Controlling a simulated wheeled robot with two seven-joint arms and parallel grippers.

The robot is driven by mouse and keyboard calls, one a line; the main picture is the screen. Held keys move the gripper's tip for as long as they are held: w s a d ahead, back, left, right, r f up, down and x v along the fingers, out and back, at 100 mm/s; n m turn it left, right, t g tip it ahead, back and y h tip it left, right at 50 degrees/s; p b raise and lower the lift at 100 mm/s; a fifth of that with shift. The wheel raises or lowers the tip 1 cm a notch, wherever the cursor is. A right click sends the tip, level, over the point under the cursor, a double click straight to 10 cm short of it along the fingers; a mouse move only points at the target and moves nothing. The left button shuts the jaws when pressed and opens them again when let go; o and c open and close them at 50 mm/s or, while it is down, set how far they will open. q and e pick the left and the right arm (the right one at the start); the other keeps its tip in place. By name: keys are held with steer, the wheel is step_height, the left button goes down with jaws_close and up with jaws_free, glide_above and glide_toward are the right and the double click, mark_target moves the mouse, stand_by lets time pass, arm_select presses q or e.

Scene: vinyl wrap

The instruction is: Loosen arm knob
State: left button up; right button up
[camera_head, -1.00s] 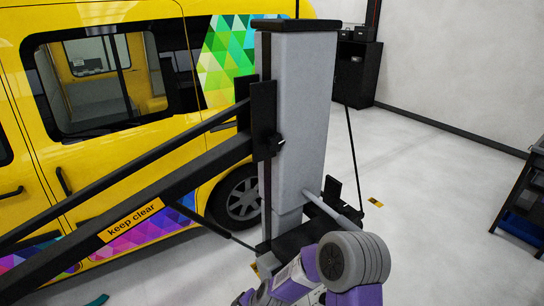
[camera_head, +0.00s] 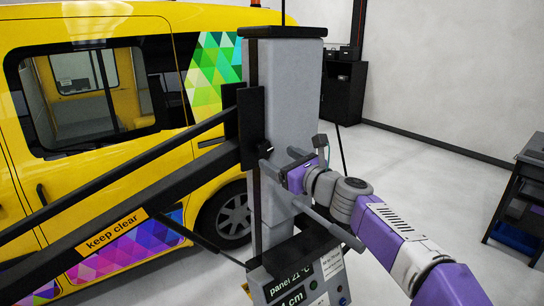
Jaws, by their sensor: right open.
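The small dark arm knob (camera_head: 265,147) sits on the black bracket (camera_head: 249,125) on the side of the tall grey post (camera_head: 290,85). The black beam (camera_head: 150,200) with the "keep clear" label runs left from this bracket. My right gripper (camera_head: 277,157) is open, with its fingers pointing left just to the right of and slightly below the knob. The fingers look apart, with nothing between them. Whether a fingertip touches the knob I cannot tell. My left gripper is out of view.
A yellow van (camera_head: 100,100) stands behind the beam on the left. A panel (camera_head: 295,285) with "panel 21°C" text is at the post's foot, below my right arm. A dark cabinet (camera_head: 343,95) and a dark trolley (camera_head: 515,205) stand right, with clear floor between.

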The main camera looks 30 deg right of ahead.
mark_target(266, 152)
steer(key=shift+w+a, duration=0.15)
steer(key=shift+w, duration=2)
steer(key=shift+c, duration=0.3)
steer(key=c, duration=1)
